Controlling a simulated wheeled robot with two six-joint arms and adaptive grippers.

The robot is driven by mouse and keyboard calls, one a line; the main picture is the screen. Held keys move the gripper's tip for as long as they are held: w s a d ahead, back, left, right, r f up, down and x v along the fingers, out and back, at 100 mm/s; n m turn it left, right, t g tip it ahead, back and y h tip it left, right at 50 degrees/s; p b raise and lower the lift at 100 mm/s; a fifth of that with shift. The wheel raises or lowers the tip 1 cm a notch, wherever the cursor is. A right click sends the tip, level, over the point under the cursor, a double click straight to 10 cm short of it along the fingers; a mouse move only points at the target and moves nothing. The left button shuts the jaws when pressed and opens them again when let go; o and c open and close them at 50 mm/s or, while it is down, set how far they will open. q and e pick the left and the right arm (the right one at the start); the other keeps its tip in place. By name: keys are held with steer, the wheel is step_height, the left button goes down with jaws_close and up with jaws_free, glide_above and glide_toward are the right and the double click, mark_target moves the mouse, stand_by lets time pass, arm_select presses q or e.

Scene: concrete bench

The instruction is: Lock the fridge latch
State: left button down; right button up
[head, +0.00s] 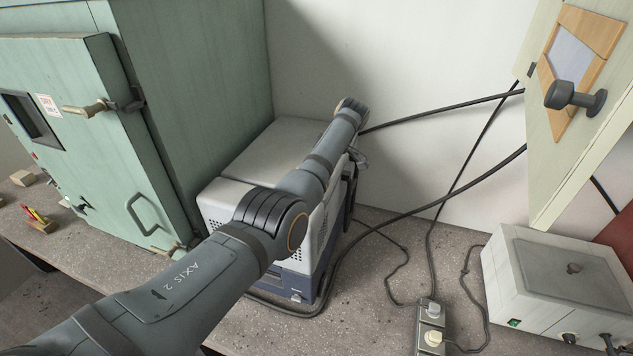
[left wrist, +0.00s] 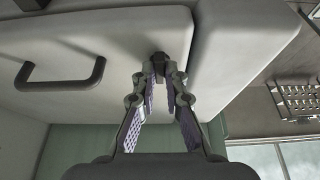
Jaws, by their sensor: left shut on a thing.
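The fridge seems to be the pale box (head: 285,145) on the bench, partly behind my left arm. In the left wrist view its white front (left wrist: 90,45) has a dark bar handle (left wrist: 62,88) at left and a seam right of centre. My left gripper (left wrist: 162,75) has its fingertips closed on a small dark latch piece (left wrist: 158,57) beside that seam. The fingers cover part of the latch, so I cannot tell its exact position. In the head view the gripper is mostly hidden beyond the forearm and the box. My right gripper is in neither view.
A green cabinet (head: 75,120) with a brass-tipped door lever stands at left. A cream panel with a dark knob (head: 575,95) hangs at upper right, above a white box (head: 510,275). Black cables and a socket strip (head: 432,330) lie on the bench.

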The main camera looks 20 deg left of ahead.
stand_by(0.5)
arm_select(q)
steer(key=c, duration=1.4)
jaws_free()
steer(key=v, duration=0.7)
steer(key=shift+r, duration=0.25)
steer(key=shift+d, duration=0.15)
